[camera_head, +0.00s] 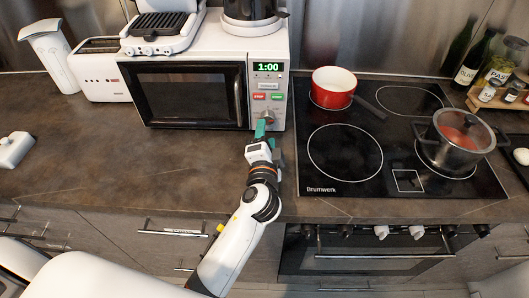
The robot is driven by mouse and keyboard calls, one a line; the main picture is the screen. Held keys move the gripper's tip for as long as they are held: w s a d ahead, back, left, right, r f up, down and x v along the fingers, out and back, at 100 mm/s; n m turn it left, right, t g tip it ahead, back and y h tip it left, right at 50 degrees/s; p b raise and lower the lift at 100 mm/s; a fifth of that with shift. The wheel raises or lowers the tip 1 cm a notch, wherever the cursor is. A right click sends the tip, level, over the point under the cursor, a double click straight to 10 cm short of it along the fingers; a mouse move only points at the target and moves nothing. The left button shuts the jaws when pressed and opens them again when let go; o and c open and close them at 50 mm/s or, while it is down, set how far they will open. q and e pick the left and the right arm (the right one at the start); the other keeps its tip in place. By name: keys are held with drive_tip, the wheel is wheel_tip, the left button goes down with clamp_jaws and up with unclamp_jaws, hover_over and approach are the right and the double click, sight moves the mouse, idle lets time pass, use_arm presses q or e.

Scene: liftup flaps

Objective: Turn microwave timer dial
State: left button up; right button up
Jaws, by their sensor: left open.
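The white microwave (201,88) stands at the back of the counter with its dark door closed. Its green display (268,67) reads 1:00. The timer dial (268,115) sits low on the control panel, below the red and green buttons, and is partly hidden by my gripper. My left gripper (264,126) is right at the dial with its green fingers open. I cannot tell whether the fingers touch the dial. My right gripper is not in view.
A black cooktop (345,152) lies to the right, with a red pan (333,87) and a lidded pot (457,139) on it. A toaster (96,70) stands left of the microwave. A grill (160,27) and a kettle (250,14) sit on top of it. The left counter is mostly clear.

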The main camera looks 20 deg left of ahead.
use_arm(q)
drive_tip(key=b+v, duration=0.1)
drive_tip(key=v, duration=0.6)
idle(0.4)
